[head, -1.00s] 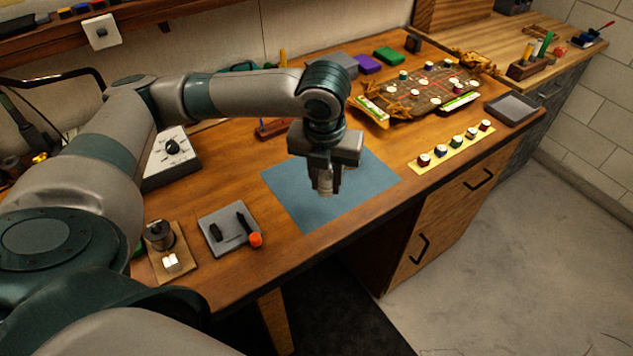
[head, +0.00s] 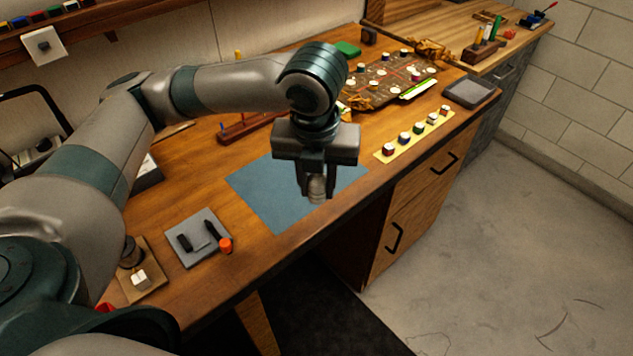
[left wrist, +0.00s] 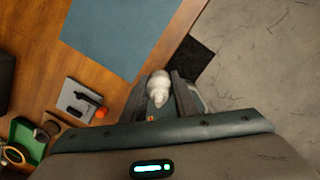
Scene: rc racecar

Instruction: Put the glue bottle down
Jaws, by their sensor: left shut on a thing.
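My left gripper (head: 316,190) is shut on the glue bottle (head: 317,188), a small pale bottle mostly hidden between the fingers in the head view. In the left wrist view the glue bottle (left wrist: 158,88) shows white and rounded between the two fingers of my left gripper (left wrist: 160,95). The gripper points down near the front right edge of the blue mat (head: 265,195). How far the bottle is above the surface cannot be told. My right gripper is not in view.
A grey tray (head: 183,225) with dark tools and an orange-capped item (head: 225,246) lies left of the mat. A yellow strip (head: 383,156) with several small jars and a dark grey tray (head: 470,91) lie to the right. The desk's front edge is close to the gripper.

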